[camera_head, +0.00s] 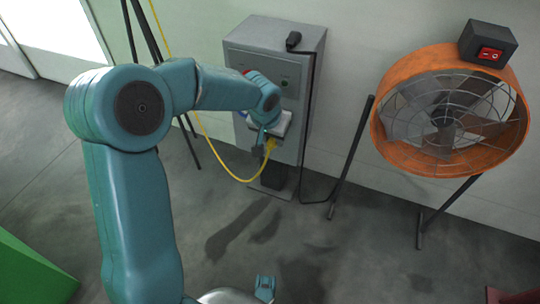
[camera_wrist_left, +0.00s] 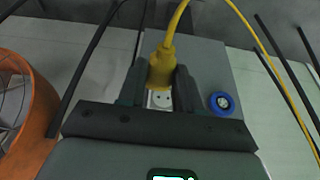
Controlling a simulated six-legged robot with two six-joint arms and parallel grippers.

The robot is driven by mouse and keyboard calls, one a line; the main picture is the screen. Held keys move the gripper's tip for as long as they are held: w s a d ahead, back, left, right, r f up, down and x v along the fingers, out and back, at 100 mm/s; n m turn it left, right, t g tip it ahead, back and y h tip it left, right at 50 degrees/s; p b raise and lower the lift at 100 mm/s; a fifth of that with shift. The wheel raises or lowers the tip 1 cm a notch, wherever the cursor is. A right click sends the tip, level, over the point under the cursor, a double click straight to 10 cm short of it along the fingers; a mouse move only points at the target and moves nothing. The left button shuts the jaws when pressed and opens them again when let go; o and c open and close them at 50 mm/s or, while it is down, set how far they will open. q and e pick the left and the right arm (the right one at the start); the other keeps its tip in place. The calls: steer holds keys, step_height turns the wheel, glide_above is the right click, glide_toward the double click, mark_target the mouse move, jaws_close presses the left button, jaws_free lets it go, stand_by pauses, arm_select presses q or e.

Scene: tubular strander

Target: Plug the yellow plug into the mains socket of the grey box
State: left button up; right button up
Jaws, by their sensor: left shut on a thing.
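The grey box (camera_head: 275,36) stands against the wall in the head view. My left gripper (camera_head: 263,140) is at its front face, shut on the yellow plug (camera_head: 270,146). In the left wrist view the yellow plug (camera_wrist_left: 161,68) sits between the two dark fingers of my left gripper (camera_wrist_left: 160,82), its cable leading away at the top. The white mains socket (camera_wrist_left: 159,100) shows just below the plug there, with dark holes visible in its face. I cannot tell how wide any gap between plug and socket is.
A blue round socket (camera_wrist_left: 222,104) is beside the white one. The yellow cable (camera_head: 208,140) hangs in a loop left of the box. An orange fan (camera_head: 393,83) with a red switch (camera_head: 490,53) stands to the right.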

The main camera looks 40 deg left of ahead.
arm_select(q)
steer(key=shift+w+a+f, duration=0.2)
steer(key=shift+a+f, duration=1)
arm_select(e)
steer(key=shift+w+d+f, duration=0.15)
steer(key=shift+f, duration=0.55)
arm_select(q)
steer(key=w+p, duration=0.1)
steer(key=w, duration=0.2)
steer(key=w+a+p, duration=0.1)
steer(key=w+p, duration=0.1)
steer(key=shift+w+a, duration=0.1)
steer(key=shift+w, duration=0.3)
arm_select(e)
steer(key=r, duration=0.2)
steer(key=s+a+r, duration=0.1)
steer(key=shift+r, duration=0.25)
steer(key=shift+f, duration=0.15)
arm_select(q)
steer(key=shift+w+a+p, duration=0.25)
steer(key=shift+w+p, duration=0.55)
steer(key=shift+w, duration=0.1)
arm_select(e)
steer(key=shift+r, duration=0.75)
arm_select(q)
steer(key=o, duration=1.1)
